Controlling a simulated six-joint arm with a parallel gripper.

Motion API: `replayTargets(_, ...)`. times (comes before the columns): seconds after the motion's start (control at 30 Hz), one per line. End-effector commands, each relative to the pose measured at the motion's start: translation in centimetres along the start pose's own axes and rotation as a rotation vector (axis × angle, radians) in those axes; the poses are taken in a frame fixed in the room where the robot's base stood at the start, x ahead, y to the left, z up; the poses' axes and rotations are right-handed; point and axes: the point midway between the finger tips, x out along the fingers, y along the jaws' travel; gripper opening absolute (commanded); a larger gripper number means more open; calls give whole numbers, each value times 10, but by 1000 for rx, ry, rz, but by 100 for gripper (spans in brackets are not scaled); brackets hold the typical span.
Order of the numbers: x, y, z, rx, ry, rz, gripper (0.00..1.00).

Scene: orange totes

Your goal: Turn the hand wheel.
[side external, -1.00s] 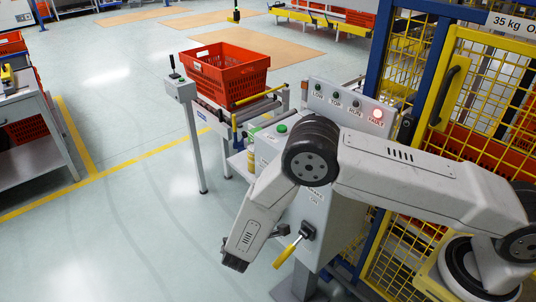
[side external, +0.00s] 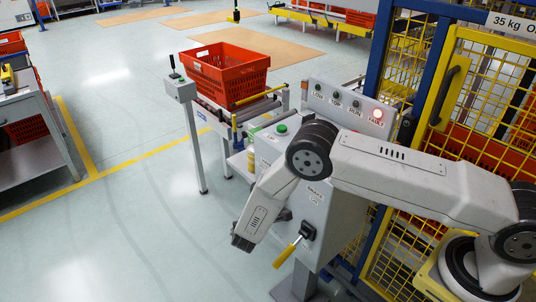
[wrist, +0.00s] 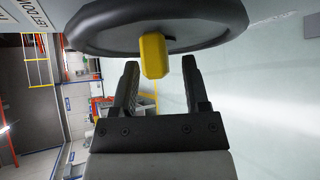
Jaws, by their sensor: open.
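The hand wheel (wrist: 95,30) is a dark disc with a thick rim at the top of the wrist view. Its yellow handle (wrist: 154,55) points toward my gripper (wrist: 160,72). The two black fingers are open, with the end of the handle showing between their tips and a gap on each side. Neither finger appears closed on it. In the side view my gripper (side external: 284,214) is a small dark shape in front of the grey control cabinet (side external: 320,230), below the forearm. The wheel is hidden there by my arm.
A lever with a yellow grip (side external: 286,256) sticks out low on the cabinet. A red fault lamp (side external: 377,114) glows on the panel. A yellow mesh fence (side external: 480,85) stands at right. An orange tote (side external: 227,75) sits on a conveyor behind.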

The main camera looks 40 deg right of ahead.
Motion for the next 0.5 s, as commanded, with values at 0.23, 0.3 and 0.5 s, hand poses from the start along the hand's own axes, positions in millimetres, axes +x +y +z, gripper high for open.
replayTargets(0.23, 2, 0, 0, 0, 0, 0, 59)
replayTargets(0.3, 2, 0, 0, 0, 0, 0, 56)
replayTargets(0.5, 2, 0, 0, 0, 0, 0, 0)
